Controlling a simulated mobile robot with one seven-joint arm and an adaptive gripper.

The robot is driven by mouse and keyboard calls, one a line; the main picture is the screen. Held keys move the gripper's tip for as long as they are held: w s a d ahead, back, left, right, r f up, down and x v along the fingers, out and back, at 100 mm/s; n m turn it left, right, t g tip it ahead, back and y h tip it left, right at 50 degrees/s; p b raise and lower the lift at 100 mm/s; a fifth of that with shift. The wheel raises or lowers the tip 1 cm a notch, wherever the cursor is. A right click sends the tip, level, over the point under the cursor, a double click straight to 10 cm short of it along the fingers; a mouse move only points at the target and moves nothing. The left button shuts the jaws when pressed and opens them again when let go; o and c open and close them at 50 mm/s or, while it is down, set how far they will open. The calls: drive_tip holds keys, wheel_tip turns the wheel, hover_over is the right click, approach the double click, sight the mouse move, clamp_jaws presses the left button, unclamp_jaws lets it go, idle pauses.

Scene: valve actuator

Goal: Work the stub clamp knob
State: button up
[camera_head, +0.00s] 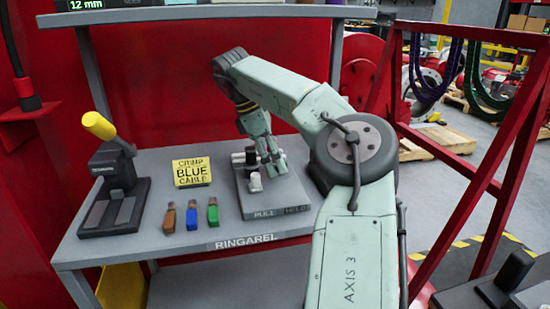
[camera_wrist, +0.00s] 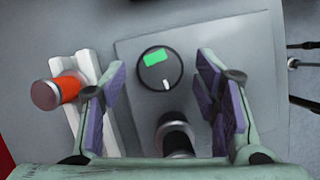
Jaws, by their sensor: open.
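In the wrist view a round black knob (camera_wrist: 160,68) with a green patch and a white mark sits on a grey plate (camera_wrist: 225,35). A dark cylinder with a pale ring (camera_wrist: 177,137) stands below it. An orange-and-metal cylinder (camera_wrist: 58,91) lies across a white block at left. I cannot tell for certain which piece is the stub clamp knob. My gripper (camera_wrist: 162,72) is open, its purple-padded fingers either side of the black knob in the picture, showing no contact. In the head view my gripper (camera_head: 270,166) is over the PULL/HELD base (camera_head: 276,205), partly hiding its fittings.
On the grey RINGAREL bench (camera_head: 150,235), a black lever press (camera_head: 112,185) with a yellow handle stands left. A red frame (camera_head: 455,150) rises right.

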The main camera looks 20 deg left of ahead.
drive_tip(key=v, duration=0.5)
drive_tip(key=s+a, duration=0.4)
drive_tip(key=a, duration=0.7)
drive_tip(key=shift+s, duration=0.15)
